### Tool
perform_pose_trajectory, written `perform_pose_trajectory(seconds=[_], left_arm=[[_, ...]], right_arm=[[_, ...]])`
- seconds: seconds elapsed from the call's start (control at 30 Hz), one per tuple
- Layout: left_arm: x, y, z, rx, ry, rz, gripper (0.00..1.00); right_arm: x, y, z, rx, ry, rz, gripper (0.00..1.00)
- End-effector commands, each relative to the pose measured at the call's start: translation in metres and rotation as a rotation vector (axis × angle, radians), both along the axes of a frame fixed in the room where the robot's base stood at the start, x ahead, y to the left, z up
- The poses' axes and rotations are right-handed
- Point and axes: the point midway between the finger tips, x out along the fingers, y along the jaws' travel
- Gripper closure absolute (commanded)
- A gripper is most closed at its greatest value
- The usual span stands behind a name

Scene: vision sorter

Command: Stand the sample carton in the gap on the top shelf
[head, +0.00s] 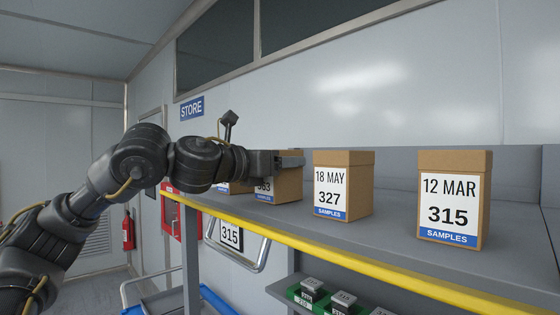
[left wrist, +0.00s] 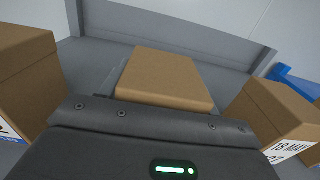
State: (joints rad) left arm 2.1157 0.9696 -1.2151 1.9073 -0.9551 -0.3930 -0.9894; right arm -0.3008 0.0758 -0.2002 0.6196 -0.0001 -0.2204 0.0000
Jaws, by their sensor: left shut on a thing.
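My left gripper (head: 290,159) reaches in over the top shelf (head: 390,232) and is shut on a brown sample carton (head: 288,187). Its label is partly hidden; digits ending in 63 show above a blue SAMPLES band. The carton looks upright, at or just above the shelf; I cannot tell whether it touches. In the left wrist view the held carton (left wrist: 165,78) lies between a carton at the left (left wrist: 25,75) and the 18 MAY 327 carton (left wrist: 268,112), with space on both sides. My right gripper is not in view.
The 18 MAY 327 carton (head: 345,180) and the 12 MAR 315 carton (head: 454,195) stand to the right on the shelf. A yellow strip (head: 350,261) edges the shelf. Green trays (head: 300,297) with small boxes sit below. A 315 sign (head: 230,235) shows below the arm.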

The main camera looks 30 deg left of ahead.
Motion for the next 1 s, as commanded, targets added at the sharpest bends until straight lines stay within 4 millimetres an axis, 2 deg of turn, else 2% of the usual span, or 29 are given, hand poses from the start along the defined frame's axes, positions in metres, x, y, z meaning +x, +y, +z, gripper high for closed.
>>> perform_pose_trajectory(seconds=[0.07, 0.1, 0.23, 0.63, 0.77, 1.0], left_arm=[[0.0, 0.0, -0.003, -0.002, -0.002, 0.0, 0.75], [0.0, 0.0, -0.003, 0.0, 0.001, 0.001, 0.34], [0.0, 0.0, -0.003, 0.0, 0.001, 0.001, 0.17], [-0.002, 0.001, 0.001, 0.001, -0.001, 0.001, 0.17], [-0.023, 0.008, -0.003, 0.0, -0.004, 0.0, 0.17], [-0.072, 0.025, -0.003, 0.001, -0.004, 0.0, 0.17]], right_arm=[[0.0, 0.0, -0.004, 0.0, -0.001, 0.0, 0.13], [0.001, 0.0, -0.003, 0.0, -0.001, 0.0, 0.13], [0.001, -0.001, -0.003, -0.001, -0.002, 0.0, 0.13], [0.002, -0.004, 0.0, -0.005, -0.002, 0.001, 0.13], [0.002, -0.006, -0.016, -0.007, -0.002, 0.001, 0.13], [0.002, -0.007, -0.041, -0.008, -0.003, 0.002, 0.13]])
